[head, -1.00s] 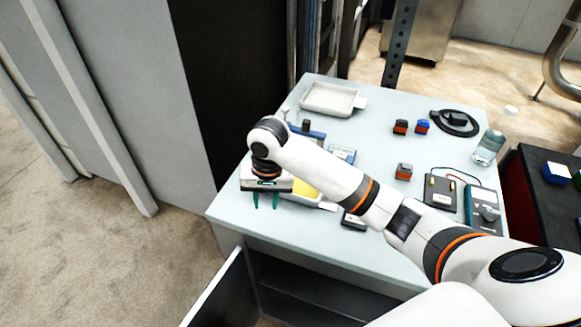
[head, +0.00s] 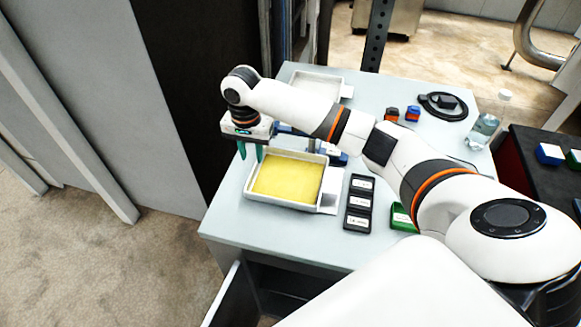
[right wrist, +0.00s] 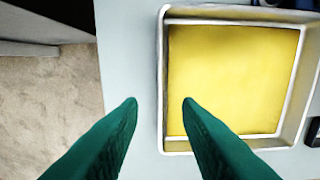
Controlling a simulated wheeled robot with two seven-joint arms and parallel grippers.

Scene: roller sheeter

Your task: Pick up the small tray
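A small white tray (head: 285,204) with a yellow sheet or filling (head: 288,181) stands near the table's front left. It also shows in the right wrist view (right wrist: 235,13). My right gripper (head: 250,156) points down at the tray's back left side, fingers apart and empty. In the right wrist view, the gripper (right wrist: 159,101) has one green finger outside the tray's left wall and the other over the yellow area. I cannot tell how far above the rim the fingertips are. A second, pale empty tray (head: 316,82) lies at the back. My left gripper is not in view.
Black labelled boxes (head: 358,202) and a green box (head: 402,219) lie right of the yellow tray. A bottle (head: 481,131) and a round black stand (head: 444,104) are at the back right. A tall cabinet (head: 100,110) rises left of the table.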

